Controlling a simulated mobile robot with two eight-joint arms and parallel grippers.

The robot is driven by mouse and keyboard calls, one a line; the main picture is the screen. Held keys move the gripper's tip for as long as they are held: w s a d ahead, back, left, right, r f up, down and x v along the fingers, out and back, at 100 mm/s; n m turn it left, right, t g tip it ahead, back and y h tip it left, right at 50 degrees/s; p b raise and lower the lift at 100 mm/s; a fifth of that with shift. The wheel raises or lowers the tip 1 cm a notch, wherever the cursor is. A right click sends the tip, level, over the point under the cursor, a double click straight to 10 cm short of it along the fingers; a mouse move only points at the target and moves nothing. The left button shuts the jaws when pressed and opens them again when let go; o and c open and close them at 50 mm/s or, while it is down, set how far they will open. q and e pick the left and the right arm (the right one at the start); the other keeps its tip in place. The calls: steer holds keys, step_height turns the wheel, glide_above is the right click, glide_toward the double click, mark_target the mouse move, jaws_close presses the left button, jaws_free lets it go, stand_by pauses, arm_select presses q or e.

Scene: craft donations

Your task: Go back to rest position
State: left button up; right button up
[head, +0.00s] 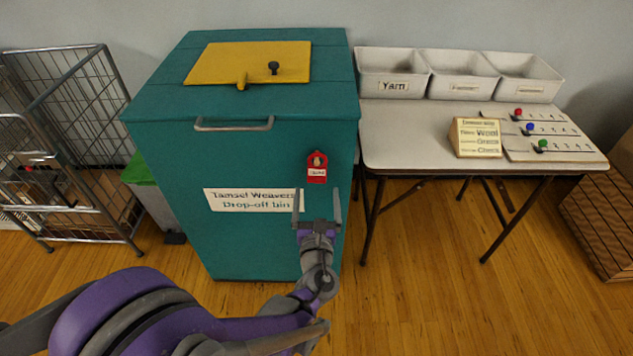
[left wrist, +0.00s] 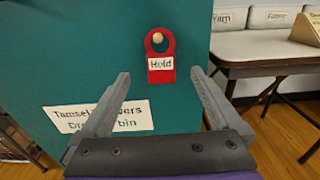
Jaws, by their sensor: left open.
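My left gripper (head: 318,208) is open and empty in front of the teal drop-off bin (head: 170,160). Its two fingers also show in the left wrist view (left wrist: 160,100), apart, with nothing between them. A red tag (head: 317,175) marked "Hold" hangs on a round peg on the bin's front, just above the fingertips; it also shows in the left wrist view (left wrist: 161,62). The bin's white label (head: 240,200) is partly behind the left finger. My right gripper is in neither view.
A yellow lid (head: 215,62) with a dark knob lies on the bin's top. To the right, a table (head: 410,135) bears white bins (head: 390,72), a sign (head: 478,138) and a board (head: 555,146) with coloured knobs. A wire cart (head: 75,75) stands left. Floor shows between bin and table.

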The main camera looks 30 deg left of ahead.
arm_select(q)
steer(key=s+a+f+n+g+h, duration=0.1)
steer(key=s+f+n+g, duration=0.3)
steer(key=n, duration=0.4)
steer(key=s+a+f+n+g, duration=0.1)
steer(key=s+n+g, duration=0.2)
steer(key=s+n, duration=0.45)
steer(key=s+d+f+n+g+h, duration=0.45)
steer(key=s+d+n+h, duration=0.35)
steer(key=s+d+n, duration=0.5)
steer(key=w+r+n+t+p, duration=0.1)
steer(key=w+r+p, duration=0.2)
steer(key=r+p, duration=1.9)
step_height(320, 180, up, 3)
steer(key=shift+a+r, duration=0.2)
steer(key=shift+a, duration=0.05)
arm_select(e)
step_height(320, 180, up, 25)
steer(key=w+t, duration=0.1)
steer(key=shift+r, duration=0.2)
arm_select(q)
steer(key=shift+t, duration=0.25)
